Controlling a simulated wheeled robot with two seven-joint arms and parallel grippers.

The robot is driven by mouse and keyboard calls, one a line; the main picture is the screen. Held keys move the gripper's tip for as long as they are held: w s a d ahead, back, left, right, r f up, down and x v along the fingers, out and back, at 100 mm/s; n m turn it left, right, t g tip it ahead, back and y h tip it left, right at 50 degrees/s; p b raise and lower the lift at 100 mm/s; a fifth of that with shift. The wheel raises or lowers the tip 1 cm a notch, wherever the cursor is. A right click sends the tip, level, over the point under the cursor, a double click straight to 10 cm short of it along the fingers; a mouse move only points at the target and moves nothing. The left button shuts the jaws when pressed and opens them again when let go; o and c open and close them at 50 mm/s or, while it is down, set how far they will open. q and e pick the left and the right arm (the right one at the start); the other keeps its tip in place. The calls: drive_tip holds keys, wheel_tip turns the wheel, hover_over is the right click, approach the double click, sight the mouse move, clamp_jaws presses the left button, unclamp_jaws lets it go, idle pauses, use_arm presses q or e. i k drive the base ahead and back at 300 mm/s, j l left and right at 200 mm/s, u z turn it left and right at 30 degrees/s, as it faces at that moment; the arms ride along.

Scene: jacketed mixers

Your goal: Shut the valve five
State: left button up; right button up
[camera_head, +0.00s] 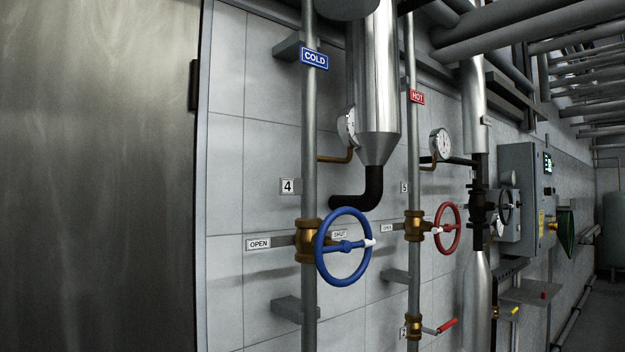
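Valve five has a red handwheel (457,229) on a brass body (413,226), on the vertical pipe with the red HOT sign (416,97). A small plate reading 5 (404,188) is beside that pipe, above the valve. An OPEN plate (387,228) is to the left of the brass body. A white marker (436,230) is at the wheel's left side, and I cannot tell the valve's setting from it. Neither of my grippers shows in the head view.
The blue handwheel (343,247) of valve 4 stands nearer, left of the red one. Below the red wheel is a red-handled lever valve (446,325). A grey control box (517,200) and a dark valve on the silver pipe are to the right. A large metal panel (95,180) fills the left.

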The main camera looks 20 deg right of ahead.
sight(436, 229)
drive_tip(key=z, duration=1.35)
drive_tip(key=i+l, duration=0.05)
